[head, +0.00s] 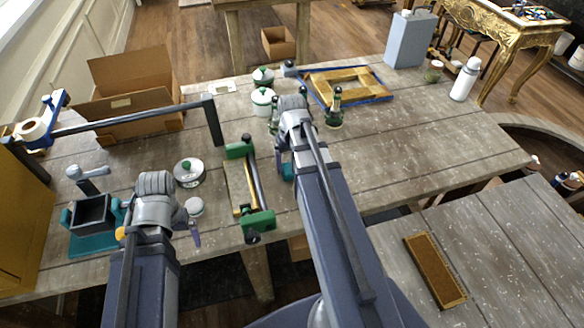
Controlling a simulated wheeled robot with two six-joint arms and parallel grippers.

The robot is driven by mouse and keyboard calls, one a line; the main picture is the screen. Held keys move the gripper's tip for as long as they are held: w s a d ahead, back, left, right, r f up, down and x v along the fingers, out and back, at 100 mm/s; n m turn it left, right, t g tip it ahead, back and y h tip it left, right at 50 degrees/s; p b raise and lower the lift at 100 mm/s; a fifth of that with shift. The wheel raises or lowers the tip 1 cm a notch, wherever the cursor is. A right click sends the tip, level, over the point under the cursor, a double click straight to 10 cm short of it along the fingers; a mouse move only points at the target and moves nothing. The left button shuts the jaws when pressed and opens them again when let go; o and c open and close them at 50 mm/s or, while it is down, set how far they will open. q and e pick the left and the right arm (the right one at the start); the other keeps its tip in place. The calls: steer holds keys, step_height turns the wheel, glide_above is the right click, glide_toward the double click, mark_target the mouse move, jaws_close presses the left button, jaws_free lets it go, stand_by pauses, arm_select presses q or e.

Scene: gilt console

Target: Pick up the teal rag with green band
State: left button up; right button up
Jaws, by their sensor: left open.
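I cannot pick out the teal rag with green band for certain. A small teal patch (287,172) shows at the left edge of my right arm, mostly hidden by it, and no green band is visible on it. My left gripper (183,228) is open at the table's near edge, to the right of a dark box in a teal holder, and apart from the teal patch. My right gripper (284,145) is over the middle of the table near that patch. Its jaws are largely hidden behind the wrist.
A green-ended clamp (243,190) lies between my arms. A lidded pot (188,172), a white canister (262,102), green-topped bottles (334,108) and a blue-edged frame (345,84) stand around. A cardboard box (130,88) is at back left. The table's right part (440,140) is clear.

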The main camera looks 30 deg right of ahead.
arm_select(q)
steer(key=shift+r, duration=0.1)
arm_select(e)
steer(key=shift+r, duration=0.1)
arm_select(q)
step_height(320, 180, up, 10)
steer(key=p, duration=1)
arm_select(e)
step_height(320, 180, up, 10)
arm_select(q)
step_height(320, 180, down, 7)
steer(key=b, duration=0.6)
steer(key=shift+r, duration=0.2)
arm_select(e)
step_height(320, 180, down, 7)
steer(key=shift+r, duration=0.15)
arm_select(q)
steer(key=shift+r, duration=0.1)
arm_select(e)
steer(key=shift+r, duration=0.1)
steer(key=shift+r, duration=0.1)
